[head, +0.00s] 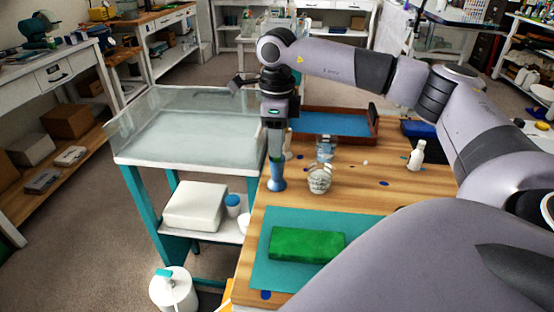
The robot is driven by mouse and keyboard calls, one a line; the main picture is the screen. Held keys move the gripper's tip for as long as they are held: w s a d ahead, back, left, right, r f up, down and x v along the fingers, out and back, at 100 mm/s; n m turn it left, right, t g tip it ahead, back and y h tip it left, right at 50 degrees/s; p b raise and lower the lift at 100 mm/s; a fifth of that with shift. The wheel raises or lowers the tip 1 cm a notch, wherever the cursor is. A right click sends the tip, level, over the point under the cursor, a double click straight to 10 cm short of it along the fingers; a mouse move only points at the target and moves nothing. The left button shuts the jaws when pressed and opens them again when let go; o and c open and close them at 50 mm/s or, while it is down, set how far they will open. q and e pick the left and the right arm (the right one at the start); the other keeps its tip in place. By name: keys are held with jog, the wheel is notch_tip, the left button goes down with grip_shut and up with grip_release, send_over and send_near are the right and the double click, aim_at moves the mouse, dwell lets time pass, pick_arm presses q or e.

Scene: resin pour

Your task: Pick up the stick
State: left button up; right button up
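My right gripper (275,140) points straight down over the left edge of the wooden table (390,192). A blue, flared object (277,180) stands directly below it, in line with the fingers. I cannot tell whether the fingers grip it. No stick can be made out clearly. A small clear cup with whitish contents (319,180) stands just right of the blue object. A taller clear container (326,148) stands behind it. My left gripper is not in view.
A green block (306,245) lies on a teal mat (272,276) at the front. A white bottle (416,156) stands to the right. A blue-lined tray (333,124) lies behind. A clear-walled basin (190,135) adjoins the table at left. The wood right of the cup is mostly clear.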

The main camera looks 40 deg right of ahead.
jog(key=shift+f, duration=0.25)
grip_shut()
jog(key=shift+r, duration=0.2)
